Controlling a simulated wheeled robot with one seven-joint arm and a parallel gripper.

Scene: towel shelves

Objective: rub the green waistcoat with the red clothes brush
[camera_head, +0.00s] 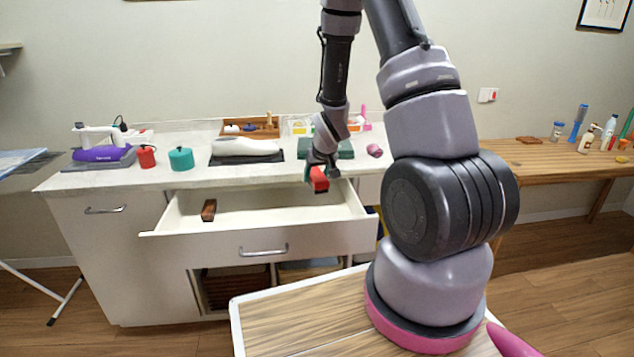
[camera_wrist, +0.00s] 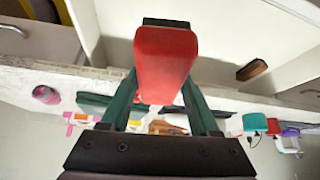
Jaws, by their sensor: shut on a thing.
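The red clothes brush (camera_head: 320,180) is held in my gripper (camera_head: 317,170), above the right part of the open drawer. In the wrist view the brush (camera_wrist: 165,62) fills the space between and beyond the two green fingers, which are shut on it. The green waistcoat appears as a dark green flat cloth (camera_head: 345,150) on the countertop behind my gripper, partly hidden by the arm. It also shows as a dark green patch (camera_wrist: 92,103) in the wrist view. The brush is apart from the cloth.
The open drawer (camera_head: 270,232) holds a brown brush-like block (camera_head: 208,210).

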